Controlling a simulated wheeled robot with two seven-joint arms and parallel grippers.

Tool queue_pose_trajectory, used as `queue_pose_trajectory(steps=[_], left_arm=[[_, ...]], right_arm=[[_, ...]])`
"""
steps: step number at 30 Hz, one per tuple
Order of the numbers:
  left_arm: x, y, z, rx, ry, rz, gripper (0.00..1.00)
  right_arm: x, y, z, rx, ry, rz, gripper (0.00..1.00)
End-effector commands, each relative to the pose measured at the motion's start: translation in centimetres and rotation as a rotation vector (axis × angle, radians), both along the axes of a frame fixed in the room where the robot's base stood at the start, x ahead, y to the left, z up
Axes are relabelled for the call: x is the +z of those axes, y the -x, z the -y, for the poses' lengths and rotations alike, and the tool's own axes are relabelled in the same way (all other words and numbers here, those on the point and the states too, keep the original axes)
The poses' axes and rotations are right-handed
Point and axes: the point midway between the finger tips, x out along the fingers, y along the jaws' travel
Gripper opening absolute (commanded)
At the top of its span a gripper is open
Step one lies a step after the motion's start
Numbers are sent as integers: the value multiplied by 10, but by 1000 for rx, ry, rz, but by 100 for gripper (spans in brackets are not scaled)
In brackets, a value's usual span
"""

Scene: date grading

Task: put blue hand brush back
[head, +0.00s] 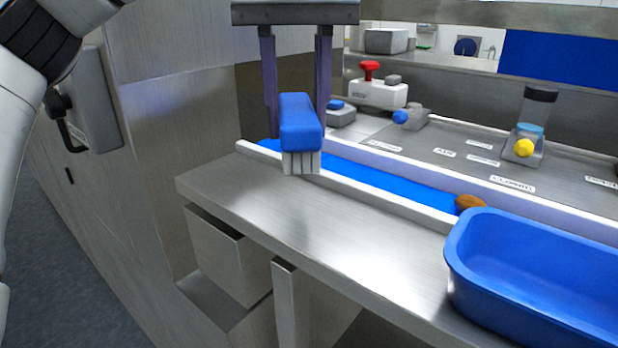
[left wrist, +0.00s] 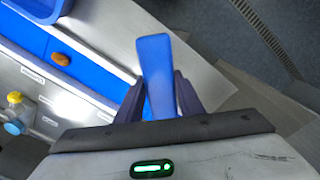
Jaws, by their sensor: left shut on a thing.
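The blue hand brush (head: 301,125) has a blue handle block and white bristles that point down. My left gripper (head: 297,118) is shut on the handle, with one dark finger on each side. The brush appears over the far-left end of the blue belt and its white rail; I cannot tell how high the bristles are above them. The left wrist view also shows the brush (left wrist: 155,75) between the fingers of the left gripper (left wrist: 160,92). My right gripper is not in view.
A steel bench ledge (head: 320,225) runs along the front, mostly clear. A blue tub (head: 470,262) stands at the right. A brown date (head: 468,202) lies on the blue belt (head: 390,185). Behind are a white device with a red knob (head: 372,88) and a yellow-knobbed dispenser (head: 526,140).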

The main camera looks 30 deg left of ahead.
Motion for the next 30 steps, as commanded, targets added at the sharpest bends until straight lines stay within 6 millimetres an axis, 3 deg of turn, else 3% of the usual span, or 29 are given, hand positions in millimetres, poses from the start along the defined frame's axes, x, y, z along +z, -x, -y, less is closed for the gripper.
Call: queue_pose_trajectory(steps=[6, 18, 30], left_arm=[[-36, 1, -1, 1, 3, -2, 16], [-74, 0, -1, 1, 2, -2, 16], [-82, 0, -1, 3, 2, 3, 16]], right_arm=[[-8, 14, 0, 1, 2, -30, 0], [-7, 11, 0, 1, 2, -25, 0], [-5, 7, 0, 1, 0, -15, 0]])
